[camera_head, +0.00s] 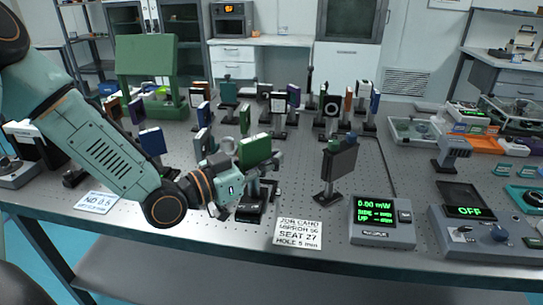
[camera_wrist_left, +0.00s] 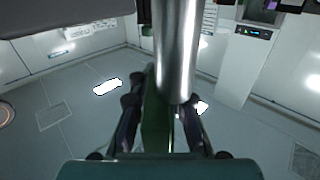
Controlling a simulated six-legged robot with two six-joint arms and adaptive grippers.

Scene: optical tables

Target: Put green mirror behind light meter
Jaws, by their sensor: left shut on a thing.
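The green mirror (camera_head: 255,150) is a green rectangular plate, upright above a black base near the front of the optical table. My left gripper (camera_head: 250,168) is shut on it from the front left. In the left wrist view, a dark green part of the mirror (camera_wrist_left: 155,128) sits between the two fingers, partly hidden by a shiny metal post. I cannot tell whether the mirror touches the base below it. The light meter (camera_head: 382,222) is a grey box with a green "0.00 mW" readout, to the right at the front edge. My right gripper is out of view.
A dark plate on a post (camera_head: 338,160) stands between the mirror and the meter, farther back. A job card (camera_head: 298,233) lies at the front edge. Several mounted optics crowd the table behind. A grey console (camera_head: 480,235) reads "OFF" at right.

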